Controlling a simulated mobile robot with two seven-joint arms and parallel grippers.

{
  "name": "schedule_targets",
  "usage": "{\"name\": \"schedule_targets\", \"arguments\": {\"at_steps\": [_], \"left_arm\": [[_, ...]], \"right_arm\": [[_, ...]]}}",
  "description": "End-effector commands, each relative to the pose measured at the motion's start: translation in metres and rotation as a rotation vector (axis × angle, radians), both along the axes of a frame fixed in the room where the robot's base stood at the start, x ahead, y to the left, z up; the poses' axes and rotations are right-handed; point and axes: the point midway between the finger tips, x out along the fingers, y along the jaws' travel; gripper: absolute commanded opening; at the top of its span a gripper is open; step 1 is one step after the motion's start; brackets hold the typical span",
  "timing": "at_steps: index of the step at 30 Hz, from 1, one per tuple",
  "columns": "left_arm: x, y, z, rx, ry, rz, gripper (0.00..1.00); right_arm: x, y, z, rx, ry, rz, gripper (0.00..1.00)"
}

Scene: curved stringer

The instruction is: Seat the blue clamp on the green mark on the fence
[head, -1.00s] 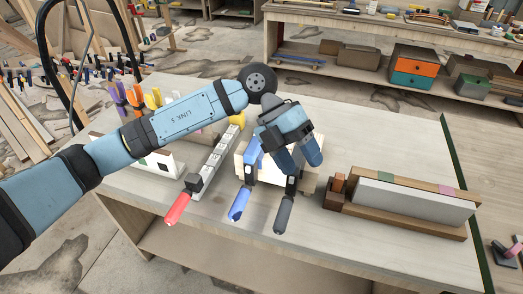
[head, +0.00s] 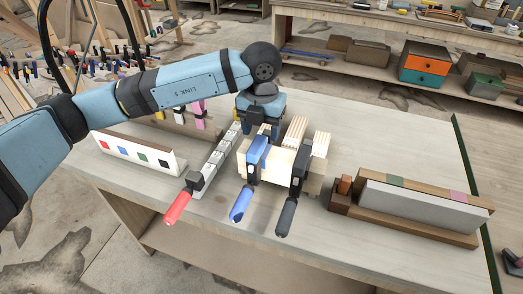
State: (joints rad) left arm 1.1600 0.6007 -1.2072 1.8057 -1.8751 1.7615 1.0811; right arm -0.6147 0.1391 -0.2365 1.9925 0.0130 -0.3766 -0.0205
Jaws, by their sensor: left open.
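The blue clamp (head: 241,205) sits on a pale laminated wood piece (head: 270,172) in the middle of the bench, its blue handle hanging toward the front. The fence (head: 420,206) lies at the right, with a pale face and a brown top. Its green mark (head: 396,181) is on the top, bare of any clamp. My left gripper (head: 259,127) is open, just behind and above the blue clamp's upper end. Its fingertips are partly hidden, and I cannot tell whether they touch the clamp. My right gripper is out of view.
A black clamp (head: 287,214) sits right of the blue one. A red-handled clamp (head: 178,206) lies left along a grey bar. A white board with coloured squares (head: 133,155) stands further left. The fence also bears a pink mark (head: 459,196). Bare bench lies before the fence.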

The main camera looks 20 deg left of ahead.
Motion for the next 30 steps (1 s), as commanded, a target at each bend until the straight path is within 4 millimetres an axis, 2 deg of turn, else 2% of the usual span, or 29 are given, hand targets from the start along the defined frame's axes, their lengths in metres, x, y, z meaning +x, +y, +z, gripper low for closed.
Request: {"name": "schedule_targets", "arguments": {"at_steps": [5, 13, 20, 21, 28, 29, 30], "left_arm": [[0.002, 0.001, -0.010, 0.001, 0.002, 0.001, 0.60], [0.007, 0.004, -0.048, 0.000, 0.002, -0.001, 0.60], [0.008, 0.003, -0.053, -0.002, 0.000, -0.002, 0.60], [0.008, 0.003, -0.053, -0.002, 0.000, -0.002, 0.57], [0.008, 0.003, -0.053, -0.002, 0.000, -0.001, 0.04], [0.008, 0.003, -0.053, -0.002, 0.000, -0.001, 0.00], [0.008, 0.003, -0.053, -0.002, 0.000, -0.001, 0.00]], "right_arm": [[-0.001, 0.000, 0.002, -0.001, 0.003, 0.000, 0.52], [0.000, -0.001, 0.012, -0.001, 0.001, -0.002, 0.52], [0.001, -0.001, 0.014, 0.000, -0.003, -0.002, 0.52], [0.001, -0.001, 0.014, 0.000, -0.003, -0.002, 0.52], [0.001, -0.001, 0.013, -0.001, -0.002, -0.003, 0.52], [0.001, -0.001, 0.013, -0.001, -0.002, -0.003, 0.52], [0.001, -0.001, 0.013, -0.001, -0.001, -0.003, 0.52]]}}
